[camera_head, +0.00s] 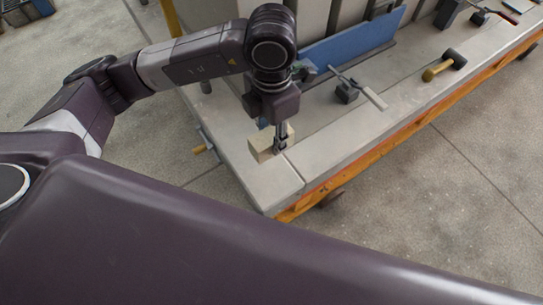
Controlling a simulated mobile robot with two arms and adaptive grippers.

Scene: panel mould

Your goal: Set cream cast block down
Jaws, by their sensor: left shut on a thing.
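A cream cast block (262,150) is at the near left corner of the pale mould table (262,189). My left gripper (281,145) points down and is shut on the block. The fingers hide part of the block. The block is low over the table top; I cannot tell whether its underside touches the surface. My right gripper is not in view.
A blue panel (352,42) stands on the table behind my left gripper. A dark clamp with a pale bar (347,92), a hammer-like tool (444,66) and other tools lie to the right. An orange rail (385,146) runs along the table's front edge.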

